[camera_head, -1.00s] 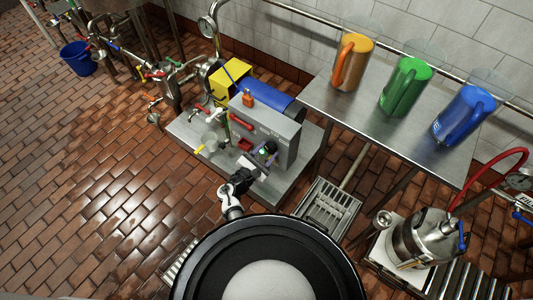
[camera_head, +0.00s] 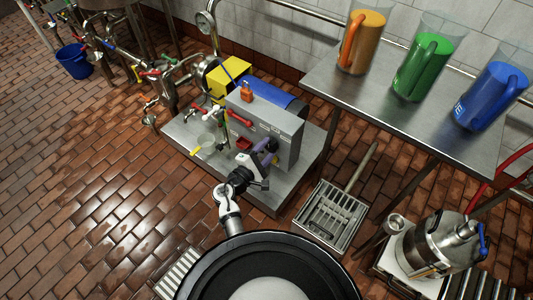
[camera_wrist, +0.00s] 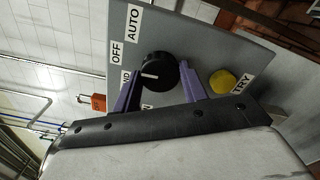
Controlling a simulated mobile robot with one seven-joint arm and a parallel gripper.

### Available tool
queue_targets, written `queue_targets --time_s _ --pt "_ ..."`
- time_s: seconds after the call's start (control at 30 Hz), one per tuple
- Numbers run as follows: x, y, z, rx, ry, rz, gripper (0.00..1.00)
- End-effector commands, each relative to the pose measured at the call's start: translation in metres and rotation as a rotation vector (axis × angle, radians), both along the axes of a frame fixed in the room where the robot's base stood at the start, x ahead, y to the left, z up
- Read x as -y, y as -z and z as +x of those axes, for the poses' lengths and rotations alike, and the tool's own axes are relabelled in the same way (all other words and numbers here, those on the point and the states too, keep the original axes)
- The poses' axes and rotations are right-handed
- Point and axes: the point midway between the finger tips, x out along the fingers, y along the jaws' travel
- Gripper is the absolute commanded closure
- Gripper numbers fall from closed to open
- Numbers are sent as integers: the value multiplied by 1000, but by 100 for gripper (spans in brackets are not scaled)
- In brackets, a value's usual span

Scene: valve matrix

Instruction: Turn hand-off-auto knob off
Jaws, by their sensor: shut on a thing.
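The hand-off-auto knob (camera_wrist: 158,72) is a round black knob on a grey panel in the wrist view. Its white pointer mark points left, toward the partly hidden HAND label (camera_wrist: 126,77). The OFF label (camera_wrist: 116,52) is above that, and the AUTO label (camera_wrist: 133,22) is higher still. My gripper (camera_wrist: 160,78) has its purple fingers on either side of the knob, shut on it. In the head view my gripper (camera_head: 266,160) is at the front face of the grey control box (camera_head: 265,130), and the knob is hidden there.
A yellow button (camera_wrist: 222,81) is close to the right finger, beside a partly cut label ending in "TRY". A steel table (camera_head: 400,105) with orange, green and blue jugs stands to the right. A floor drain grate (camera_head: 331,213) is in front.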

Motion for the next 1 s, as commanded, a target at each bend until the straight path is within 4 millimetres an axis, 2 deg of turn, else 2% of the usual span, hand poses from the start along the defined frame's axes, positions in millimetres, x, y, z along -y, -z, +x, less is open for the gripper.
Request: queue_targets --time_s 0.63,0.67,0.8,1.0 --pt "0 1 -1 28 0 40 80" --pt "0 1 -1 28 0 40 54" --pt "0 1 0 28 0 40 36" --pt "0 0 0 28 0 40 36"
